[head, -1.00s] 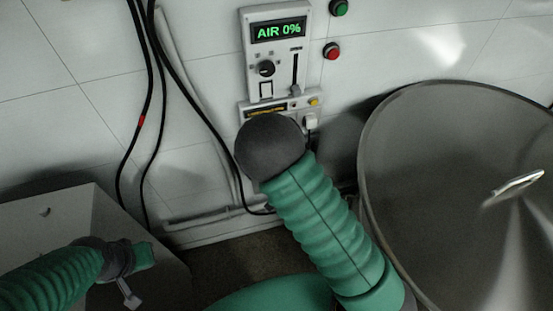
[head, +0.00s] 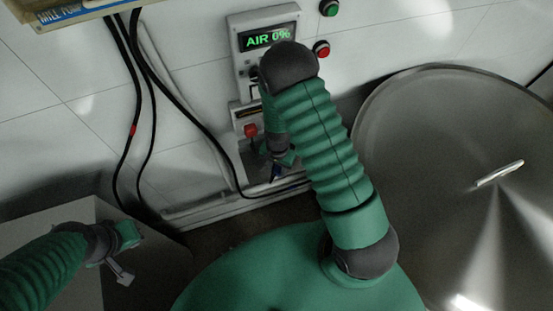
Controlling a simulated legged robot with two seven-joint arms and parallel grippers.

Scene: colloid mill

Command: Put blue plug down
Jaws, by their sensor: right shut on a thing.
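The blue plug (head: 277,173) shows as a small dark blue piece low against the wall, below the outlet panel. My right gripper (head: 283,160) is shut on it, pointing down; my own forearm hides part of the grip. The plug is clear of the panel's sockets, and I cannot tell whether it touches anything below. My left gripper (head: 127,236) is at the lower left over a grey box, away from the plug; its finger gap is not clear.
The control box (head: 240,42) reads AIR 0%. A red piece (head: 250,131) sits on the panel below it. Black cables (head: 153,100) hang at the left. A large round metal lid (head: 440,160) fills the right. Green and red buttons (head: 321,48) are on the wall.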

